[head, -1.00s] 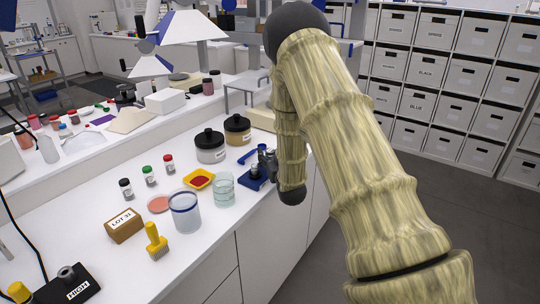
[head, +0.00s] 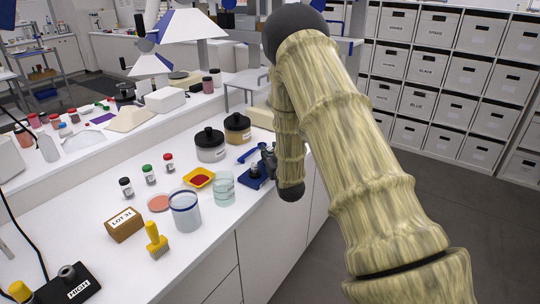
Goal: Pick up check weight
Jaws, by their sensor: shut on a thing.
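My gripper (head: 268,160) shows as a small dark grey shape at the right edge of the white bench, partly hidden behind my arm. It is low over a blue block (head: 253,183) and shut on a small grey metal piece that appears to be the check weight. Its fingertips and most of that piece are too small and covered to make out. A grey metal piece (head: 255,170) shows at the top of the blue block; I cannot tell whether it is held or standing there.
A glass beaker (head: 222,190), a yellow tray (head: 199,180) of red powder and a blue-rimmed jar (head: 186,213) stand left of the block. A blue scoop (head: 251,152) and two black-lidded jars (head: 210,146) are behind. The bench front (head: 170,275) has free room.

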